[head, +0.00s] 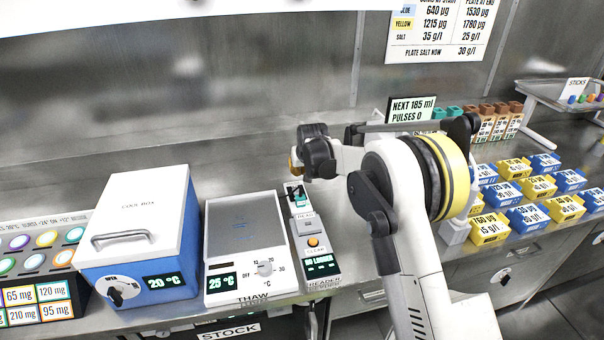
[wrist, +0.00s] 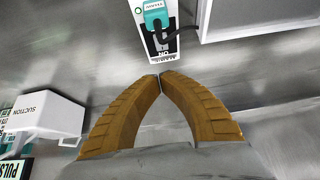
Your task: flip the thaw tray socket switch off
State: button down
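The thaw tray (head: 242,228) is a white unit on the bench with a grey plate, a dial and a display reading 25 °C. In the wrist view, a white socket strip (wrist: 143,17) carries a teal plug (wrist: 155,14) with a black cable and a dark switch area (wrist: 160,44) marked ON. The teal plug also seems to show in the head view (head: 300,198), behind the reader. My gripper (wrist: 160,75) has its yellow fingertips together and empty, just below the strip's end in the wrist picture. In the head view my gripper (head: 295,160) is partly hidden by its own wrist.
A blue-and-white cool box (head: 135,225) stands left of the thaw tray. The reader (head: 313,238) stands to its right. A white suction box (wrist: 48,112) is left of my fingers in the wrist view. Blue and yellow labelled blocks (head: 530,217) fill the right bench.

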jog(key=b, duration=0.2)
send_over(298, 187)
jog(key=s, duration=0.2)
jog(key=f, duration=0.5)
jog(key=shift+d+f, duration=0.1)
jog(key=shift+d, duration=0.15)
jog(key=shift+s+d+f+b, duration=0.1)
jog(key=shift+s+f+b, duration=0.1)
jog(key=shift+f, duration=0.35)
jog(key=shift+s+f+b, duration=0.15)
jog(key=shift+f, duration=0.4)
jog(key=shift+s+f, duration=0.15)
jog(key=shift+f, duration=0.4)
jog(key=shift+s+d+f+b, duration=0.15)
jog(key=shift+s+f+b, duration=0.15)
jog(key=shift+f, duration=0.25)
